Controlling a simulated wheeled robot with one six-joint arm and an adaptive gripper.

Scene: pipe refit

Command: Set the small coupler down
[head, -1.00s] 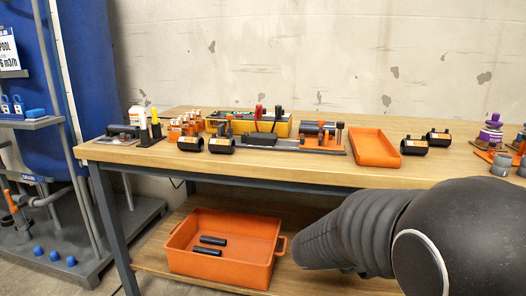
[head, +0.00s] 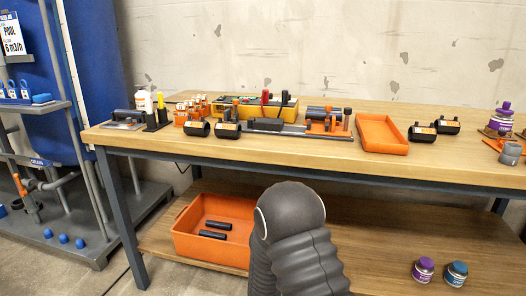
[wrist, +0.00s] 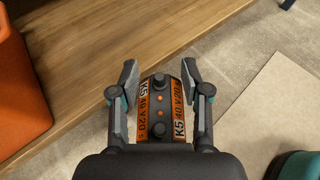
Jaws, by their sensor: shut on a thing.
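In the wrist view my gripper (wrist: 160,80) is shut on the small coupler (wrist: 161,105), a black fitting with orange labels on both sides and dark knobs along its middle. The fingers lie along its left and right sides. The coupler is in the air, with the wooden lower shelf and the floor behind it. In the head view neither my gripper nor the held coupler shows; only dark links of my arm are in front of the lower shelf.
The workbench top (head: 300,150) bears black couplers (head: 228,130), an empty orange tray (head: 381,134) and a yellow case (head: 285,110). Its front strip is clear. The lower shelf (head: 375,245) holds an orange bin (head: 190,245) with two black pipes, and two small jars (head: 423,269) at right.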

